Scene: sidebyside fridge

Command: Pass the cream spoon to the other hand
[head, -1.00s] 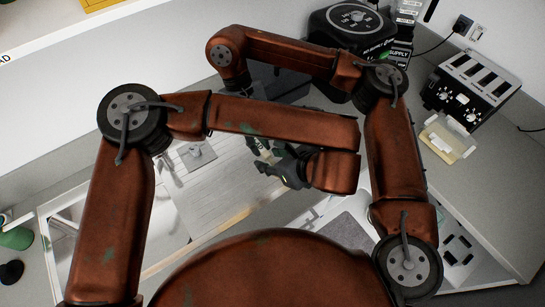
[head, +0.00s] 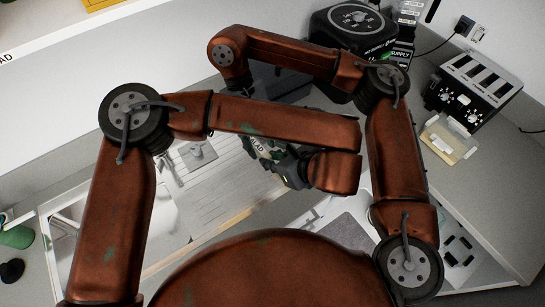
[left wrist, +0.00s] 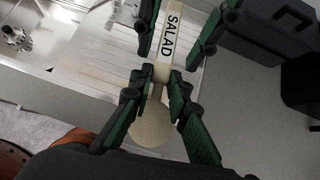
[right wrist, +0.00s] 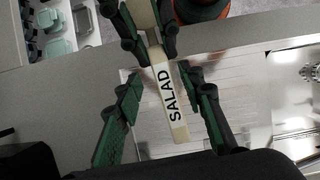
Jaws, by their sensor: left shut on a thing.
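The cream spoon has a round bowl and a flat handle marked SALAD. In the left wrist view, my left gripper (left wrist: 156,82) is shut on the spoon's neck, just above the bowl (left wrist: 151,126). My right gripper's fingers stand apart on either side of the handle (left wrist: 170,38) there. In the right wrist view, my right gripper (right wrist: 160,74) is open, with the lettered handle (right wrist: 171,98) between its fingers and visible gaps on both sides.
A black appliance (head: 350,32) stands at the back, with a toaster (head: 470,92) and a yellowish dish (head: 450,138) on the right. The grey counter (head: 475,200) at right has free room.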

